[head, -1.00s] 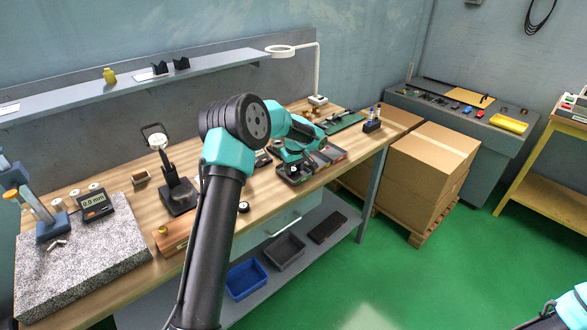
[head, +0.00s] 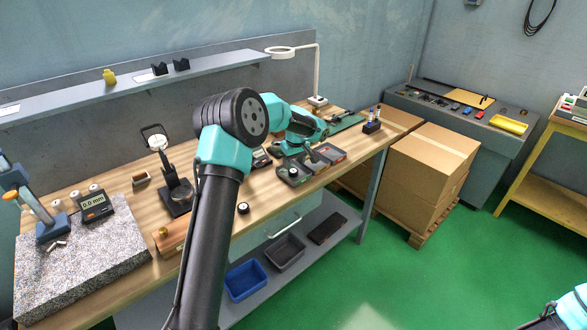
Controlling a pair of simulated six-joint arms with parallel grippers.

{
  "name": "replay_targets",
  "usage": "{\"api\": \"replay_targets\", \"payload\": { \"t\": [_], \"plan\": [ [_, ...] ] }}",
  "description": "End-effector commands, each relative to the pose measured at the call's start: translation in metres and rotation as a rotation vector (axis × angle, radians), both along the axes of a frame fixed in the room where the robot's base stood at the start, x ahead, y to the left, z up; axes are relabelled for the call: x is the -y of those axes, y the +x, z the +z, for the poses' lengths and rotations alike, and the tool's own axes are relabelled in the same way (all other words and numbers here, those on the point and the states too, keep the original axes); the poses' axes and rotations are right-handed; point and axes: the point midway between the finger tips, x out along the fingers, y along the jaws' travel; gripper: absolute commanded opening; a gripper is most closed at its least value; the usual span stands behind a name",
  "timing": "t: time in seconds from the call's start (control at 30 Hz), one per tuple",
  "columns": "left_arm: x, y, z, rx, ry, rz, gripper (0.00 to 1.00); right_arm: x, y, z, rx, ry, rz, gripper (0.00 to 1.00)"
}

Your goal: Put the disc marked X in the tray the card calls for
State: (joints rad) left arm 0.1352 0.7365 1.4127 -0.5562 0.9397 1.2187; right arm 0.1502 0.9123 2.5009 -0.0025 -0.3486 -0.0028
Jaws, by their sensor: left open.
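A row of small dark trays (head: 312,164) with reddish parts stands near the front edge of the bench. A small dark disc with a pale top (head: 293,172) appears to lie in the left compartment. A similar disc (head: 243,208) lies on the bench wood to the left. Marks on both are too small to read. My left gripper (head: 311,155) is open above the trays, right of the disc in the left compartment, partly hidden by its own wrist. No card can be made out clearly. My right gripper is out of view; only part of my right arm shows at lower right.
A granite plate (head: 100,262) with a gauge stands at the left. A black stand with a round lens (head: 178,190) and a wooden block (head: 172,238) are nearby. A pen holder (head: 372,127) stands at the right end, with a lamp (head: 318,80) behind.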

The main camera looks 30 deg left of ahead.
Motion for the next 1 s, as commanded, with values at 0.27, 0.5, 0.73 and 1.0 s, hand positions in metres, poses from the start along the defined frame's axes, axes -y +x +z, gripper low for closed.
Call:
{"api": "replay_targets", "payload": {
  "t": [0.27,0.5,0.73,1.0],
  "plan": [
    [0.006,-0.003,0.054,0.002,0.0,0.001,0.52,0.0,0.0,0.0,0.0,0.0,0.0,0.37],
    [0.009,-0.005,0.08,0.001,-0.001,0.0,0.52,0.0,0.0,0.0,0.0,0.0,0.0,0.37],
    [0.009,-0.005,0.083,0.0,-0.001,0.001,0.52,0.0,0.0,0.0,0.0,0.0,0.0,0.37],
    [0.009,-0.005,0.083,0.0,-0.001,0.001,0.52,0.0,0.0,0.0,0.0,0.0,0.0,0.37]
  ]
}}
